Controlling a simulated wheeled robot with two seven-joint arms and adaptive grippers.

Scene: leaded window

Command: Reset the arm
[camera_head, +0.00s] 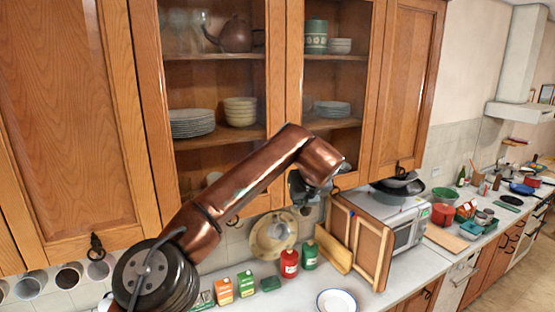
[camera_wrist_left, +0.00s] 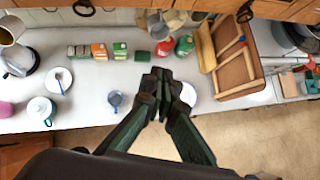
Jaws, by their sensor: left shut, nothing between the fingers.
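My left arm, copper-coloured, comes in from the left in the head view and reaches across the front of the glazed cabinets. My left gripper (camera_head: 309,187) is at its end, small and partly hidden by the wrist link. In the left wrist view the gripper (camera_wrist_left: 158,92) points towards the counter, its dark fingers closed together with nothing between them. It appears above the counter's front edge and covers part of a white plate. My right gripper is in neither view.
The counter (camera_wrist_left: 85,118) carries a red canister (camera_head: 289,263), a green canister (camera_head: 309,255), small boxes (camera_head: 224,291) and a white plate (camera_head: 337,301). A wooden rack (camera_head: 371,243) stands beside the microwave (camera_head: 408,232). Wooden cabinets (camera_head: 66,110) rise close behind my arm. Open floor (camera_wrist_left: 255,135) lies in front.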

